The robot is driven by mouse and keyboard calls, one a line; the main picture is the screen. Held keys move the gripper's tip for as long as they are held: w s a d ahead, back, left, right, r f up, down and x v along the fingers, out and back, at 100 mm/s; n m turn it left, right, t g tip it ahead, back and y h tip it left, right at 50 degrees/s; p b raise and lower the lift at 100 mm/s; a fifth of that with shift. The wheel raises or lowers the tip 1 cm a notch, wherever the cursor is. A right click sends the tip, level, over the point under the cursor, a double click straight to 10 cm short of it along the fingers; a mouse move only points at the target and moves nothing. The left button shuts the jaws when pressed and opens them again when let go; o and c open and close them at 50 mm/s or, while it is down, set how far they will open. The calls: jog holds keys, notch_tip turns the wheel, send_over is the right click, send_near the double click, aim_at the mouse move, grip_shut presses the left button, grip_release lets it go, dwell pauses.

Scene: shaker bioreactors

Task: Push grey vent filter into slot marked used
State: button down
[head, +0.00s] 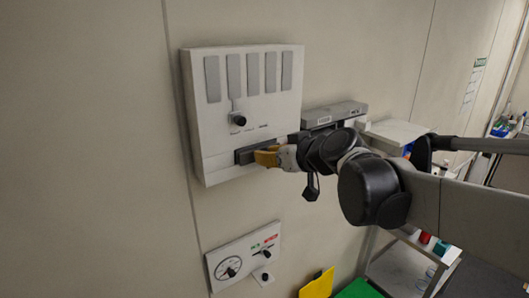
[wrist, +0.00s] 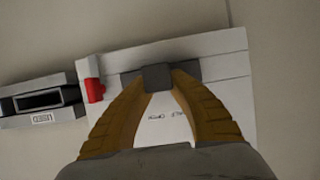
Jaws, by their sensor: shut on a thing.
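My gripper (head: 262,157) has yellow fingers and is at the lower part of a white wall panel (head: 217,130). In the wrist view the gripper (wrist: 158,84) is shut on a grey block, the vent filter (wrist: 158,76). The filter is in front of, or partly in, a dark grey recess (wrist: 130,79) in the panel; I cannot tell how deep it sits. To the left in the wrist view is a grey box with an open dark slot (wrist: 40,101) and a label that reads USED upside down. It appears to be the grey box (head: 340,110) right of the panel in the head view.
A red part (wrist: 94,90) is at the panel's side. The panel has several grey strips (head: 253,72) and a black knob (head: 238,119). Below hangs a gauge plate (head: 243,256). A shelf cart (head: 404,272) stands lower right. The wall left of the panel is clear.

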jog(key=shift+s+d, duration=0.1)
jog(key=shift+s, duration=0.05)
jog(key=shift+s+d, duration=0.3)
jog(key=shift+s, duration=0.1)
jog(key=shift+s+d, duration=0.1)
jog(key=shift+s, duration=0.05)
jog(key=shift+s+d, duration=0.3)
jog(key=shift+s, duration=0.2)
jog(key=shift+s+d+p, duration=0.1)
jog(key=shift+s+p, duration=0.05)
jog(key=shift+p, duration=0.15)
jog(key=shift+s+d, duration=0.3)
jog(key=shift+s, duration=0.1)
jog(key=shift+s+d, duration=0.1)
jog(key=shift+s, duration=0.05)
jog(key=shift+s+d+p, duration=0.3)
jog(key=shift+s, duration=0.15)
jog(key=shift+s, duration=0.1)
